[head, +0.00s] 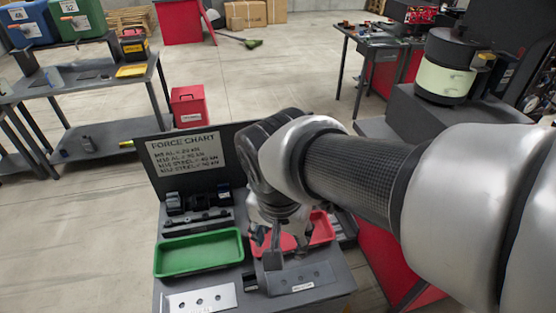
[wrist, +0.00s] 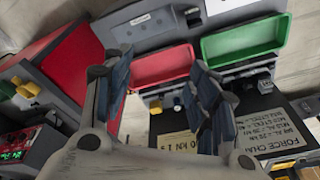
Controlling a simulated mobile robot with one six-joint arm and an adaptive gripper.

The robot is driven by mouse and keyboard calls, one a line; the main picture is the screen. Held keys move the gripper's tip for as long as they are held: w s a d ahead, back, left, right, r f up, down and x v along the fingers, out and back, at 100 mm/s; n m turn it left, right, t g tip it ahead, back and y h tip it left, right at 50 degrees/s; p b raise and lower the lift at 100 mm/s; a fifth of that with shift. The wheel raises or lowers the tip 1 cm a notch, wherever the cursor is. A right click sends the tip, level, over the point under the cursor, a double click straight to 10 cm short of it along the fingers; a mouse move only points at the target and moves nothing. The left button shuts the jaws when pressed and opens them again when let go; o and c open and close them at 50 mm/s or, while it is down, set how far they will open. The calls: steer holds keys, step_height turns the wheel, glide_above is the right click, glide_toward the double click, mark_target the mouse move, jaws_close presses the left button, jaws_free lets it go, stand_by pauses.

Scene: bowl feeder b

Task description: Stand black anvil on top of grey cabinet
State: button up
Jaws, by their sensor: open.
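I cannot single out the black anvil with certainty; a dark metal piece (head: 190,203) lies behind the green tray, and a dark block (head: 27,63) stands on the left table. No piece is clearly the grey cabinet; a grey-topped unit with red sides (head: 400,110) stands at the right, partly hidden by my arm.
A green tray (head: 165,258) and a red tray (head: 325,231) sit on the workbench, with drilled plates in front. A FORCE CHART panel (head: 187,150) rises at its back. A black and pale-green bowl feeder (head: 443,82) stands at the right. Open floor (head: 270,80) lies behind.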

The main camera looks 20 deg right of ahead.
steer(key=s+d+r+n+t, duration=0.2)
steer(key=s+d+r+n, duration=0.1)
steer(key=s+n, duration=0.4)
steer(key=shift+d+t+y, duration=0.3)
steer(key=shift+d+y, duration=0.1)
steer(key=shift+d, duration=0.05)
